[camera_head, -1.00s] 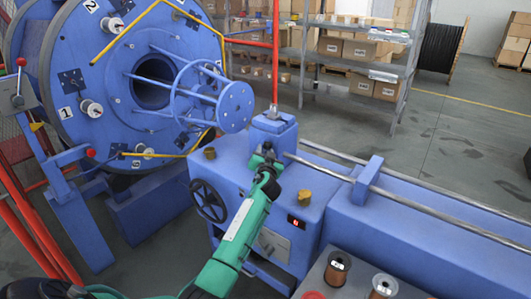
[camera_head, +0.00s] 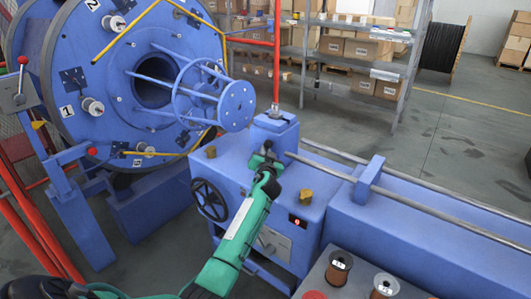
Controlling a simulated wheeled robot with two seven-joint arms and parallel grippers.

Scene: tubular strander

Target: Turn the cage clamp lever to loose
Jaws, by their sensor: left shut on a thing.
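My left gripper (camera_head: 267,158), on the green arm from the bottom left, is shut at the front of a blue block (camera_head: 273,130) on the machine bed. What lies between its fingers is small and hidden by the gripper, so I cannot tell its shape. An upright lever with a red knob (camera_head: 22,61) stands on a grey box at the far left, beside the blue drum, well away from my gripper. I cannot tell which part is the cage clamp lever. My right gripper is not in view.
Spools (camera_head: 339,267) stand on a grey surface at the bottom. Rails (camera_head: 420,206) run right. Shelves (camera_head: 345,62) stand behind.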

